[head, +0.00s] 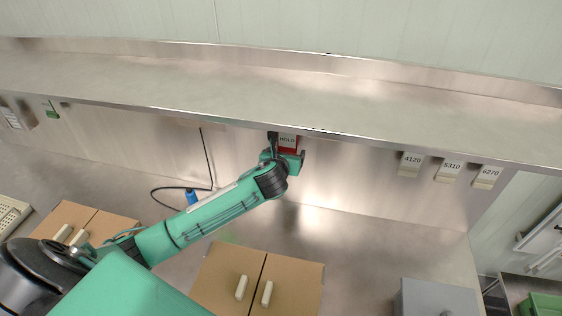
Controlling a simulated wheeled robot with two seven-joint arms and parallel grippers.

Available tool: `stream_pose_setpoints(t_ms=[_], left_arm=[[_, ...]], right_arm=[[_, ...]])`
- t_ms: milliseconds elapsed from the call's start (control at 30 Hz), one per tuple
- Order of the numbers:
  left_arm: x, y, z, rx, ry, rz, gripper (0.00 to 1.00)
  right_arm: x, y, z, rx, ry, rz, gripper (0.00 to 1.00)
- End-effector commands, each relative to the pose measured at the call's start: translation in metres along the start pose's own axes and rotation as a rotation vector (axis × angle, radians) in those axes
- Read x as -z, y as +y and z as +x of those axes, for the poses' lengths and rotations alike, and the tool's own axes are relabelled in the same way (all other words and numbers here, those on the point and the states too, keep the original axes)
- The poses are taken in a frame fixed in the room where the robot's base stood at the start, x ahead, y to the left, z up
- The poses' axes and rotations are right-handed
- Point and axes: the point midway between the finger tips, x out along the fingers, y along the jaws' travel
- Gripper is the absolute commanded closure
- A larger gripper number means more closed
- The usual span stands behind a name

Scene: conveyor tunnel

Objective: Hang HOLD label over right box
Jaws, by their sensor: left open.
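The HOLD label (288,142), white with a red lower part, hangs at the front edge of the steel shelf. My left gripper (286,149) is at the label, its fingers open on either side of it. I cannot tell whether a finger touches it. The right box (285,290), brown cardboard with two pale handles on top, stands below on the counter. The left box (71,217), also brown with pale handles, is partly hidden by my left arm. My right gripper is not in view.
The shelf (300,93) runs across the back. Labels 4120 (411,163), 5310 (450,171) and 6270 (487,176) hang from its edge at the right. A black cable with a blue end (192,196) hangs behind my arm. A grey box (440,298) stands at the lower right.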

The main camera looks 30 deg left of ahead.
Motion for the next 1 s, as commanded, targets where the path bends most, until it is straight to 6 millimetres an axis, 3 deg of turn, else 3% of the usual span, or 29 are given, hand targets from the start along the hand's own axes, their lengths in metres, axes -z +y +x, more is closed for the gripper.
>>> stream_pose_setpoints(t_ms=[600, 800, 1000], left_arm=[[0.003, 0.000, -0.105, 0.002, -0.001, 0.001, 0.21], [0.002, 0.000, -0.125, 0.001, 0.000, 0.001, 0.21], [0.001, 0.000, -0.130, 0.001, 0.000, 0.001, 0.21]], right_arm=[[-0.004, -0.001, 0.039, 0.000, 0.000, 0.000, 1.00], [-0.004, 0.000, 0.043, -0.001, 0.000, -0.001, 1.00], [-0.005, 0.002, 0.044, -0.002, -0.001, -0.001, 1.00]])
